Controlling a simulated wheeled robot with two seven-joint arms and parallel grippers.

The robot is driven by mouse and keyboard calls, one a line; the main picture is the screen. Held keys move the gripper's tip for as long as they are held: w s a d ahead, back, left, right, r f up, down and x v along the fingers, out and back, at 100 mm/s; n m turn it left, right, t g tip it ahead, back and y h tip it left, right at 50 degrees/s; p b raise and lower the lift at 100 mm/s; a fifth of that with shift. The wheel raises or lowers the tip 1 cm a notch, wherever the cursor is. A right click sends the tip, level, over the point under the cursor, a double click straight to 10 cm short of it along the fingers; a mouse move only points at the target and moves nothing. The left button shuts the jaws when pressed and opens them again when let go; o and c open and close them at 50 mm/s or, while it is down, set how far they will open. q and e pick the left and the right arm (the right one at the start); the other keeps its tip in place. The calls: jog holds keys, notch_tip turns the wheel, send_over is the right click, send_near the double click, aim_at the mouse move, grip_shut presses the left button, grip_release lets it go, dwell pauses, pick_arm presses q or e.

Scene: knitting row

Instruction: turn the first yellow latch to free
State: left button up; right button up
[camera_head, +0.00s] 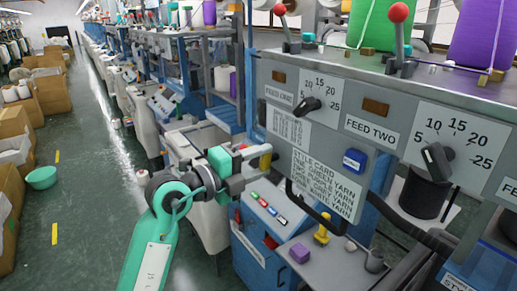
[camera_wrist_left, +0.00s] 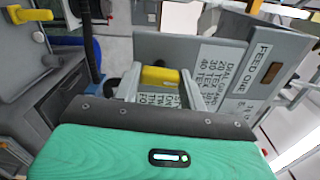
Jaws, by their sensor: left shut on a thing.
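The first yellow latch (camera_head: 265,161) is at the left end of the grey panel, below the FEED ONE label. My left gripper (camera_head: 258,163), on a green and grey arm, has its fingers at this latch. In the left wrist view the latch (camera_wrist_left: 160,76) lies crosswise between the two grey fingers, and my left gripper (camera_wrist_left: 160,84) is shut on it. A second yellow latch (camera_head: 322,230) stands on the grey ledge lower down; it also shows at the top left of the wrist view (camera_wrist_left: 28,14). My right gripper is not in view.
The grey panel (camera_head: 385,140) carries black dials, a blue button (camera_head: 354,160) and printed cards. Red-knobbed levers (camera_head: 398,14) and yarn cones stand on top. The green floor aisle at left is open, with boxes along its far side.

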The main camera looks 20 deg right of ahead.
pick_arm(q)
jog(key=shift+n+p, duration=0.7)
jog(key=o, duration=1)
jog(key=shift+s+a+f+b, duration=0.15)
jog(key=shift+a+b, duration=0.15)
jog(key=shift+a, duration=0.15)
jog(key=shift+b+v, duration=2.2)
jog(key=shift+v, duration=4.3)
